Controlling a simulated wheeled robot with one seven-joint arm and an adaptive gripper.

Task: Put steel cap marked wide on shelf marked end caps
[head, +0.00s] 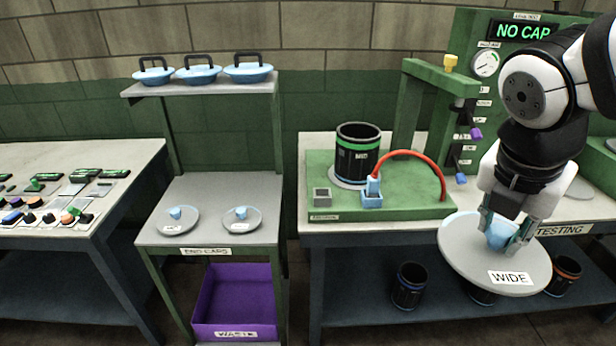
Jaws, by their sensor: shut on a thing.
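The steel cap marked WIDE (460,262) is a grey disc with a light blue knob, at the right of the head view. My gripper (503,236) is shut on that knob and holds the cap in the air, a little tilted, in front of the testing bench edge. The shelf marked END CAPS (200,231) stands left of centre. Two smaller grey caps with blue knobs lie on it, a left one (167,222) and a right one (248,225). Their labels are too small to read.
An upper shelf (197,87) holds three blue lids with black handles. A purple waste bin (263,297) sits below. The testing bench (380,228) bears a green rig, a black MID sleeve (357,158) and a red hose (415,156). The front of the END CAPS shelf has bare room.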

